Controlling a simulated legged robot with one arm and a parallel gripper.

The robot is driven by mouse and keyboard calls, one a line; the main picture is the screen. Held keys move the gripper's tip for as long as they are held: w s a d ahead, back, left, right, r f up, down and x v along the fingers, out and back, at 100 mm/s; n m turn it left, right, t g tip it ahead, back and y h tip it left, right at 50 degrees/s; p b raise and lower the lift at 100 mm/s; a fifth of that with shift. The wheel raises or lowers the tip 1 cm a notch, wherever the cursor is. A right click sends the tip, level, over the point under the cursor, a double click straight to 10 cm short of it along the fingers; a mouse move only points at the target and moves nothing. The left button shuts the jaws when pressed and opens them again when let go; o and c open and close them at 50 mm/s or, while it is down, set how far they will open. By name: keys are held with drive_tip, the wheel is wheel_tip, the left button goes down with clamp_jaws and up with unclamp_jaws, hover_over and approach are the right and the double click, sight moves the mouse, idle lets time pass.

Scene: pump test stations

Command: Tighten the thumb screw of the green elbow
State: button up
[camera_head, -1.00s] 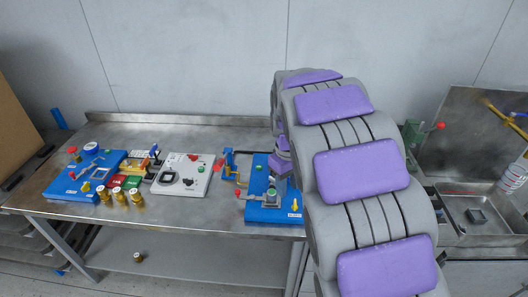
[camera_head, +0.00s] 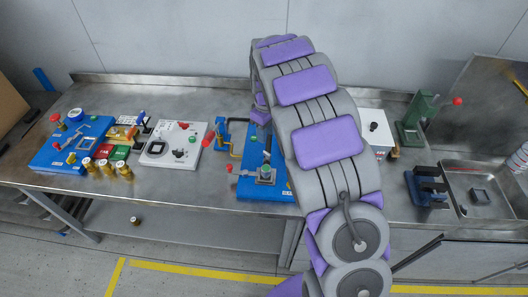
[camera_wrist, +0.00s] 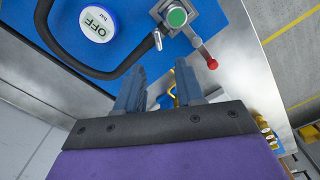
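I cannot make out a green elbow or its thumb screw for certain in either view. A blue station board (camera_head: 272,184) lies on the bench beside my arm. On it a metal block bears a round green button (camera_head: 265,171). The green button also shows near the top of the wrist view (camera_wrist: 177,17), beside a red-tipped lever (camera_wrist: 205,55). My gripper (camera_wrist: 159,82) is open, its two dark fingers apart. Part of a yellow pipe (camera_wrist: 172,97) shows behind and between the fingers. In the head view my arm hides the fingers.
A dial marked OFF (camera_wrist: 98,24) and a dark hose lie close to the fingers. A white panel (camera_head: 174,145) and another blue board (camera_head: 78,144) stand left. A green press (camera_head: 416,120), a dark blue vise (camera_head: 426,187) and a sink (camera_head: 482,190) are right.

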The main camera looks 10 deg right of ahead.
hover_over(267, 153)
drive_tip(key=d, duration=0.2)
wheel_tip(267, 153, down, 6)
drive_tip(key=r, duration=0.1)
drive_tip(key=a+f, duration=0.1)
drive_tip(key=f, duration=0.1)
drive_tip(key=a+f+b, duration=0.1)
drive_tip(key=f, duration=0.1)
drive_tip(key=shift+w+a, duration=0.1)
drive_tip(key=shift+a, duration=0.1)
drive_tip(key=shift+a+f, duration=0.35)
drive_tip(key=shift+f, duration=0.05)
drive_tip(key=shift+d, duration=1.05)
drive_tip(key=shift+c, duration=1.1)
drive_tip(key=shift+a+f, duration=0.1)
drive_tip(key=shift+a, duration=0.6)
clamp_jaws()
drive_tip(key=shift+d, duration=0.1)
drive_tip(key=shift+d, duration=0.1)
